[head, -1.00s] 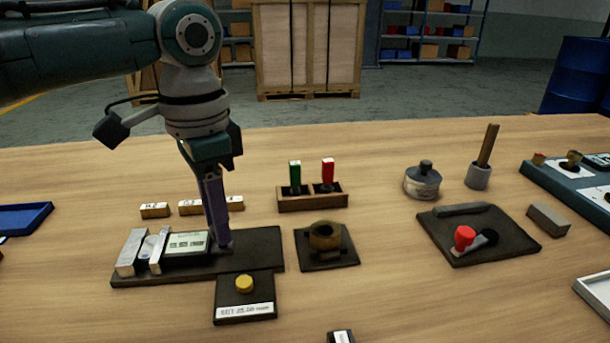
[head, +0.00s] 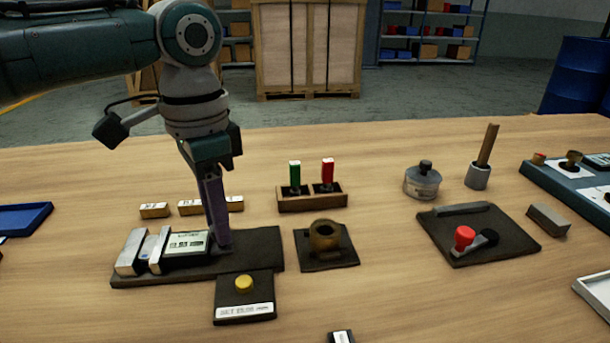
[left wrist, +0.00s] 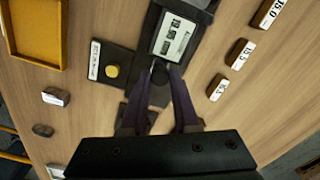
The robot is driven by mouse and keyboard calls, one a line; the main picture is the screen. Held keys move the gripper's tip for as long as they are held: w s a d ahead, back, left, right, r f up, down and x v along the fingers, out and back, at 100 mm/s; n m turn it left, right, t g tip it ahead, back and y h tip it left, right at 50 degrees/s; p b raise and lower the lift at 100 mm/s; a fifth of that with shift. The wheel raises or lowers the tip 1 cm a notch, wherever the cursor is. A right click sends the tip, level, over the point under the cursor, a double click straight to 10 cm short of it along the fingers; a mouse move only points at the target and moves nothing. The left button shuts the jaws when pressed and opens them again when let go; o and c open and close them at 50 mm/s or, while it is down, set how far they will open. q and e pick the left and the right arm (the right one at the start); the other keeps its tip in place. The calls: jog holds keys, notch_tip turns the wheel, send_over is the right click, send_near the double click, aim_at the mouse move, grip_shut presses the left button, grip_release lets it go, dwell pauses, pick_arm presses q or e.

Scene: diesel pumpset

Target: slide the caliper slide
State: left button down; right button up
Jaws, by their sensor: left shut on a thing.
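The caliper slide (head: 187,242) is a light box with a small digital display, sitting on a dark base plate (head: 262,249) at the left of the table in the head view. Two silver jaw blocks (head: 131,251) stand at its left end. My left gripper (head: 222,245) is down at the slide's right end and shut on a small dark knob. The wrist view shows the fingertips (left wrist: 165,72) closed around this knob just below the display (left wrist: 174,38). My right gripper is not in view.
A yellow button (head: 244,283) on a labelled dark plate sits in front of the base. Labelled gauge blocks (head: 190,207) lie behind it. A ring on a dark plate (head: 325,262) and a wooden holder (head: 312,201) with green and red pieces stand to the right.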

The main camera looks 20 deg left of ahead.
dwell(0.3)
pick_arm(q)
jog(key=shift+w+d, duration=0.5)
jog(key=shift+d, duration=0.25)
jog(key=shift+w+d, duration=0.45)
jog(key=shift+d, duration=0.3)
jog(key=c, duration=0.7)
grip_release()
jog(key=shift+o, duration=0.2)
notch_tip(320, 180, up, 10)
jog(key=p, duration=0.1)
jog(key=shift+p, duration=0.3)
